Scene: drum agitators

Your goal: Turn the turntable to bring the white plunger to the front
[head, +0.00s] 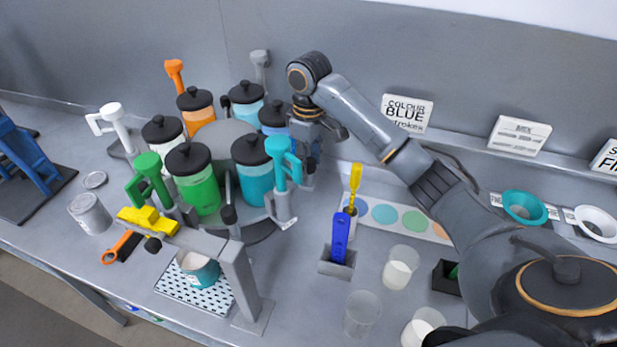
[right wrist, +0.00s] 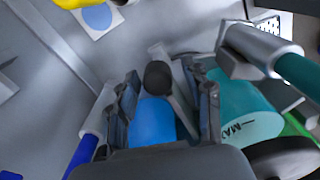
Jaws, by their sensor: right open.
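The turntable carries a ring of black-lidded drums around a grey hub (head: 222,133). The drum colours are orange, light cyan, blue, teal, green and white. The white plunger (head: 110,113) stands at the ring's left, beside the white drum (head: 165,132). The green plunger (head: 149,168) and teal plunger (head: 283,157) are nearer the front. My right gripper (head: 322,135) is at the ring's right side, by the blue drum (head: 273,115). In the right wrist view its open fingers (right wrist: 163,90) lie either side of a blue part and a dark round knob (right wrist: 158,78); contact is unclear.
A grey frame with a yellow top (head: 150,220) stands in front, over a teal cup (head: 198,270). A blue-handled tool in a holder (head: 340,240) and clear cups (head: 362,312) stand at right front. A grey can (head: 90,213) is at left.

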